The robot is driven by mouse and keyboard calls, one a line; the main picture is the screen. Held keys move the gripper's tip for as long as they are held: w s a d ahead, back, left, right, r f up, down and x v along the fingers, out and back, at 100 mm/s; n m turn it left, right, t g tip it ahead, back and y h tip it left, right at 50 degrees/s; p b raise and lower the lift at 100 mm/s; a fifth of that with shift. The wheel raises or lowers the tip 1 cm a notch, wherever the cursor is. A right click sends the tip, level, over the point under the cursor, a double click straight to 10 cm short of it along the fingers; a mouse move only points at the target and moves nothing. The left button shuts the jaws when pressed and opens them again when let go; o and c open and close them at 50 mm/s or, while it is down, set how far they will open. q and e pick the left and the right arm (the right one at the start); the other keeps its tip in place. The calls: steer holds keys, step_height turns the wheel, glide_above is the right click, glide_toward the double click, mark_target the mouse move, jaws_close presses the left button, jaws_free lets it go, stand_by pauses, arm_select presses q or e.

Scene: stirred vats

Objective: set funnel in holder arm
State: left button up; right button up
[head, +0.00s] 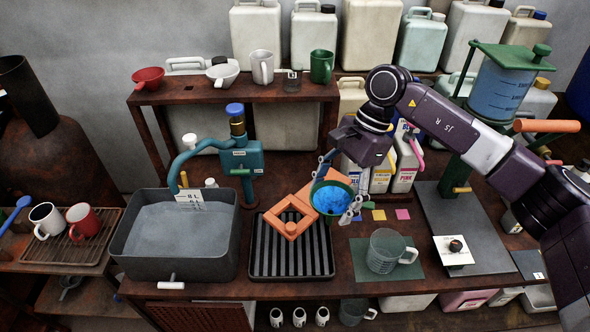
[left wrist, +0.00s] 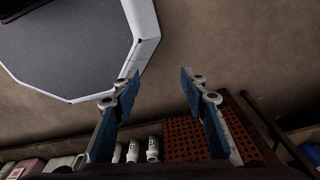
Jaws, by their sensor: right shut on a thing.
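The funnel (head: 331,199), with a dark green rim and a bright blue inside, is seen from above near the middle of the head view. My right gripper (head: 340,190) is shut on it, one finger on each side. The orange holder arm (head: 291,217) has a square opening, which looks empty, above the black ribbed tray. The funnel is just right of the opening and overlaps the arm's rear part in the picture; I cannot tell whether they touch. My left gripper (left wrist: 160,88) is open and empty in the left wrist view.
A grey basin (head: 178,240) of liquid stands left of the ribbed tray (head: 262,262). A clear measuring jug (head: 384,251) stands on a green mat at right. A green press stand (head: 496,85) is behind my right arm. Mugs and small cups line the shelf (head: 235,91).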

steer(key=w+a+f+m+t+p, duration=0.25)
steer(key=w+a+m+t, duration=0.25)
steer(key=w+a+m, duration=0.7)
arm_select(q)
steer(key=shift+s+a+f+b, duration=0.1)
steer(key=shift+s+f+b, duration=0.1)
steer(key=shift+f+b, duration=0.95)
steer(key=shift+s+a+f+b, duration=0.15)
steer(key=shift+f+b, duration=0.45)
steer(key=shift+b, duration=0.9)
steer(key=shift+s+d+f+b, duration=0.1)
steer(key=shift+s+f+b, duration=0.15)
steer(key=shift+f+b, duration=0.9)
arm_select(e)
steer(key=shift+s+d+f+m+h, duration=0.1)
steer(key=shift+s+d+f+m, duration=0.4)
steer(key=shift+f, duration=1.25)
steer(key=shift+s+d+f+m+h, duration=0.1)
steer(key=shift+s+d+f+m, duration=0.5)
steer(key=shift+f, duration=1.15)
steer(key=shift+s+d+f+m+h, duration=0.1)
steer(key=shift+s+d+f+m, duration=0.4)
steer(key=shift+f, duration=1.25)
arm_select(q)
steer(key=shift+r+b, duration=0.1)
steer(key=shift+b, duration=0.3)
arm_select(e)
steer(key=shift+s+f, duration=0.1)
steer(key=shift+s, duration=0.2)
